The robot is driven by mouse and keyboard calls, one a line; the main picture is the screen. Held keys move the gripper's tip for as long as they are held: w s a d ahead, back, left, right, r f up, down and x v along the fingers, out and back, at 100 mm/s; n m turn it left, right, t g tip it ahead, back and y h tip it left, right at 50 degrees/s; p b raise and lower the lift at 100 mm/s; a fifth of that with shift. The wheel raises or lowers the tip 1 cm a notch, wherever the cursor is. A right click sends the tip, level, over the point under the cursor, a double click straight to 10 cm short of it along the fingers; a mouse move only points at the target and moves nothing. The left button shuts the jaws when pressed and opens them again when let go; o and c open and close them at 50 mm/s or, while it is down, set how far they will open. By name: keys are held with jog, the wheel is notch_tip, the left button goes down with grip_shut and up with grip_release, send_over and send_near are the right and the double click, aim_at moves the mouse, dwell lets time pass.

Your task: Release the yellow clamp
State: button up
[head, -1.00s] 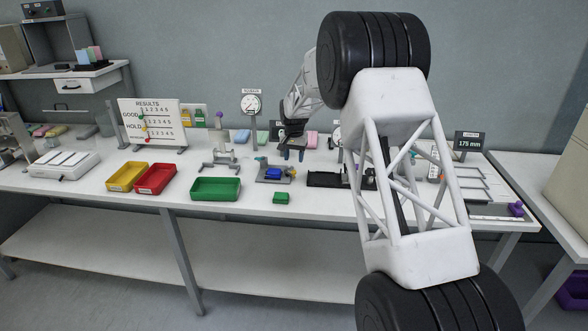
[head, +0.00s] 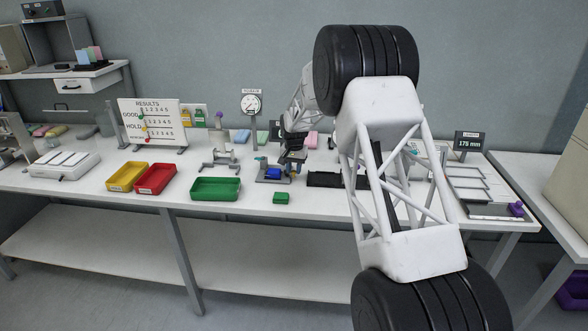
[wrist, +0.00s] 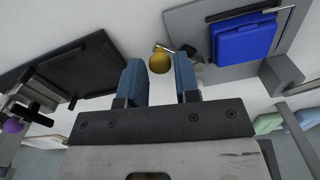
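The yellow clamp shows in the wrist view as a round yellow knob (wrist: 160,63) on a thin metal lever at the edge of a grey fixture plate (wrist: 284,42). A blue block (wrist: 245,37) sits on that plate; it also shows in the head view (head: 273,174). My gripper (wrist: 160,80) is open, with its two blue fingertips on either side of the knob's line in the picture. Nothing shows held between them. I cannot tell whether either finger touches the knob. In the head view my gripper (head: 290,168) is at the right of the fixture and hides the knob.
A black tray-like fixture (wrist: 75,60) with a purple knob (wrist: 13,125) lies to the left in the wrist view. The bench front is clear.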

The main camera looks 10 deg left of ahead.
grip_shut()
jog(key=shift+w+d+n, duration=0.2)
jog(key=shift+w+n, duration=0.15)
jog(key=shift+n, duration=0.65)
jog(key=shift+o, duration=2.1)
grip_release()
jog(key=shift+r, duration=0.1)
notch_tip(320, 180, up, 8)
jog(key=shift+f, duration=0.2)
